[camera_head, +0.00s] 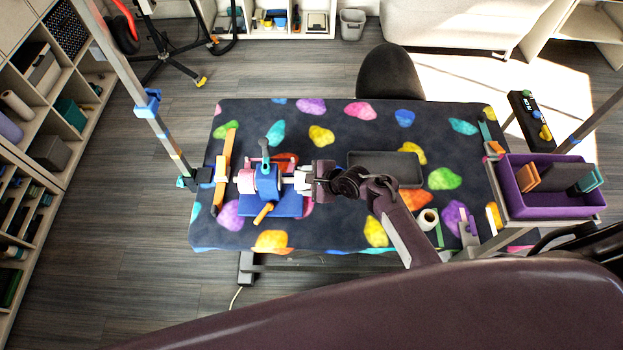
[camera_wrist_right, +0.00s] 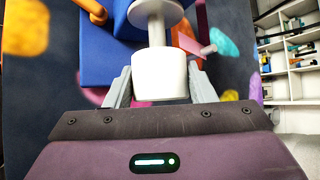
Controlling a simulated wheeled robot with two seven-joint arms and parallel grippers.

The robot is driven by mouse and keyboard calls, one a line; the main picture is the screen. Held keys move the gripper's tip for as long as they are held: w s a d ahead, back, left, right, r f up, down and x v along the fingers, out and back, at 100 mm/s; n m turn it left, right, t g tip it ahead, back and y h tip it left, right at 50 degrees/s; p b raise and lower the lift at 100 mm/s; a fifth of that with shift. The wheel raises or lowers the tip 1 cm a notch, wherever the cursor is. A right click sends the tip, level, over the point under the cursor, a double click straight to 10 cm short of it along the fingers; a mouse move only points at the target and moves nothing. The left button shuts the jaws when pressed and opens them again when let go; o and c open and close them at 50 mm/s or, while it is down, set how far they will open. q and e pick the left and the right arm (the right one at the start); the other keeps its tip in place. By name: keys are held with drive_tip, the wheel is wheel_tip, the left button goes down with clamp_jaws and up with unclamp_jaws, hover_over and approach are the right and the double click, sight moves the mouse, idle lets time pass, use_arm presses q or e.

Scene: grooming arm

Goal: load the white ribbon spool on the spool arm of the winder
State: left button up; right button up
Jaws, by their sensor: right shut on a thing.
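The winder (camera_head: 265,180) is a blue machine with orange and teal parts, left of centre on the patterned table in the head view. My right gripper (camera_head: 303,181) is at the winder's right side. In the right wrist view, the gripper (camera_wrist_right: 160,88) is shut on a white cylinder (camera_wrist_right: 160,75), taken as the white ribbon spool. A pale narrow shaft (camera_wrist_right: 157,32) runs from it to a wider white disc (camera_wrist_right: 155,10) by the blue body. I cannot tell whether the cylinder is around the shaft or only meets its end. My left gripper is not in view.
The table (camera_head: 330,235) has a dark cloth with bright blotches. A grey tray (camera_head: 385,165) lies behind my right arm. A purple bin (camera_head: 548,195) is at the right end. Metal posts rise at both table ends.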

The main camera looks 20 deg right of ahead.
sight(297, 182)
drive_tip(key=shift+w+a, duration=0.2)
drive_tip(key=shift+a, duration=0.4)
drive_tip(key=shift+a, duration=0.1)
drive_tip(key=shift+w+a, duration=0.15)
drive_tip(key=shift+a, duration=0.45)
drive_tip(key=shift+w+a, duration=0.15)
drive_tip(key=shift+a, duration=0.4)
drive_tip(key=shift+f, duration=0.35)
drive_tip(key=o, duration=1.3)
drive_tip(key=shift+d, duration=0.1)
drive_tip(key=shift+v, duration=3.9)
